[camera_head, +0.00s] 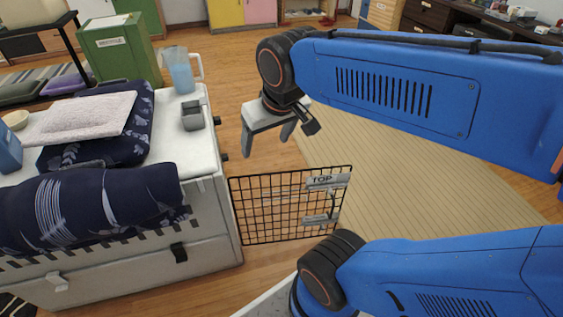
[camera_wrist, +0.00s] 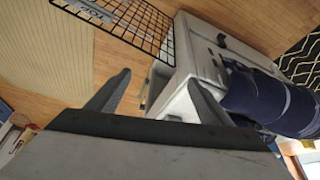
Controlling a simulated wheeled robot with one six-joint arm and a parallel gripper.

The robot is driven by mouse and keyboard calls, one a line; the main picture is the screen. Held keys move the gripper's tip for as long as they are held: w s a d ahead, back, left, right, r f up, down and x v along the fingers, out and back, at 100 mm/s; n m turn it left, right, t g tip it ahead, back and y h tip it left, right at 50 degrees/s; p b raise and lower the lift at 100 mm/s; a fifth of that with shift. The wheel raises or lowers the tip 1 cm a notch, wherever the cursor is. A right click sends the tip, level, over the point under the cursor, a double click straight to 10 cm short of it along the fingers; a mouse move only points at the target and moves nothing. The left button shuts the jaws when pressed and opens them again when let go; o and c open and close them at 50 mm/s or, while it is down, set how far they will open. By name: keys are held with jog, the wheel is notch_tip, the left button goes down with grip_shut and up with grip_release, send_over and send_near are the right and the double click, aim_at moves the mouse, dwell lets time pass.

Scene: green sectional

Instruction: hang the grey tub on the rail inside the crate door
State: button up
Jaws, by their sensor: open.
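The small grey tub (camera_head: 193,115) stands upright on the white top of the crate (camera_head: 210,160), near its right edge. The crate's black wire door (camera_head: 290,207) stands open to the right, with a grey label reading TOP. Its rail cannot be told clearly from the wires. My gripper (camera_head: 266,146) is open and empty, right of the tub and above the door, pointing down. In the wrist view its open fingers (camera_wrist: 159,77) have the crate (camera_wrist: 186,50) beyond them and the door (camera_wrist: 135,22) above. I cannot make out the tub there.
A clear blue jug (camera_head: 181,72) stands behind the tub. Navy folded cloth (camera_head: 90,205) and a pink-white towel (camera_head: 85,115) cover the crate's left part. A green bin (camera_head: 120,50) stands behind. Wood floor and a beige rug (camera_head: 400,170) lie open to the right.

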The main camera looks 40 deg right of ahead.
jog(key=s+f, duration=0.3)
jog(key=s, duration=0.2)
jog(key=shift+s+d+n, duration=0.15)
jog(key=shift+s+n, duration=0.15)
jog(key=shift+s, duration=0.05)
dwell(0.6)
